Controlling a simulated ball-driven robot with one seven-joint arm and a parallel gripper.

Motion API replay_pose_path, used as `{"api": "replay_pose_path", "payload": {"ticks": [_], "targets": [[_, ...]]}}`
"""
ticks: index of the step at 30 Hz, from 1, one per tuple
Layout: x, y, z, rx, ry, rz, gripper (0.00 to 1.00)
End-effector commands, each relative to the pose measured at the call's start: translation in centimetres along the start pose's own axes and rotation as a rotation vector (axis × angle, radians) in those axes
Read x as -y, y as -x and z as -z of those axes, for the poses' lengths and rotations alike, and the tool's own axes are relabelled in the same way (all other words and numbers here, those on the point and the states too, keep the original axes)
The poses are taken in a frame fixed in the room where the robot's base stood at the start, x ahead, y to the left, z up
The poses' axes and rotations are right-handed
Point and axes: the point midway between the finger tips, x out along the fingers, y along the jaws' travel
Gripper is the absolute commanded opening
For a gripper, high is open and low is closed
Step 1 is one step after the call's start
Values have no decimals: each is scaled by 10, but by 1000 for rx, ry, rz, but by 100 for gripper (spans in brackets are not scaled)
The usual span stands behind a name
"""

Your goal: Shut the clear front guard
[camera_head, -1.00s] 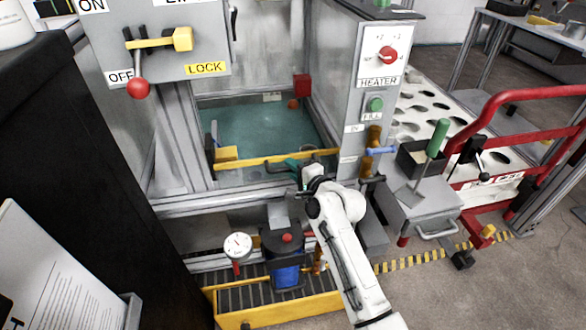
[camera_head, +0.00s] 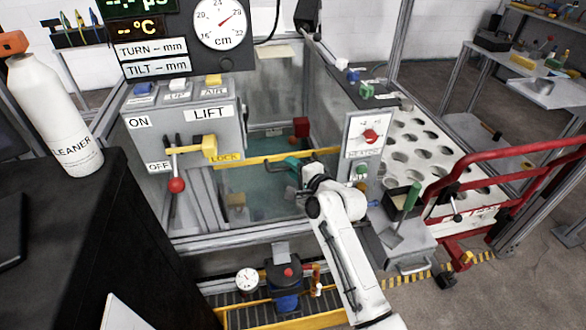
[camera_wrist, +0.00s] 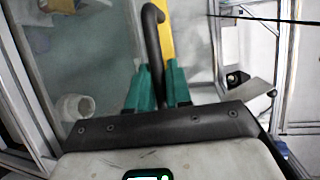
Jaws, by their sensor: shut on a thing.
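The clear front guard (camera_head: 262,200) spans the front opening of the grey machine, with a yellow bar (camera_head: 245,162) along its top edge. Its bar stands partway up the opening, with a gap above it. A dark curved handle (camera_head: 276,168) sticks out from the bar. My gripper (camera_head: 293,161) is at this handle with green fingertips. In the wrist view my gripper (camera_wrist: 159,88) is shut on the handle (camera_wrist: 153,45), beside the yellow bar (camera_wrist: 168,45). The clear pane is hard to make out.
Left of the opening is a lift panel (camera_head: 225,120) with a yellow lock piece (camera_head: 208,147) and a red-knobbed lever (camera_head: 176,185). A red rail (camera_head: 480,150) and a perforated table (camera_head: 425,140) lie farther right.

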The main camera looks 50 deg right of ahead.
Motion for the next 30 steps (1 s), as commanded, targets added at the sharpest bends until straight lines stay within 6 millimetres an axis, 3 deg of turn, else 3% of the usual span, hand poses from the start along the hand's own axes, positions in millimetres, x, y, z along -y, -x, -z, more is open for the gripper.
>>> {"api": "replay_pose_path", "payload": {"ticks": [1, 9, 24, 25, 30], "targets": [[23, 4, -2, 0, 0, 4, 0], [59, 11, -5, 0, 0, 4, 0], [68, 12, -5, 0, 2, 10, 0], [68, 12, -5, 0, 2, 10, 20], [68, 12, -5, 0, 1, 9, 36]]}}
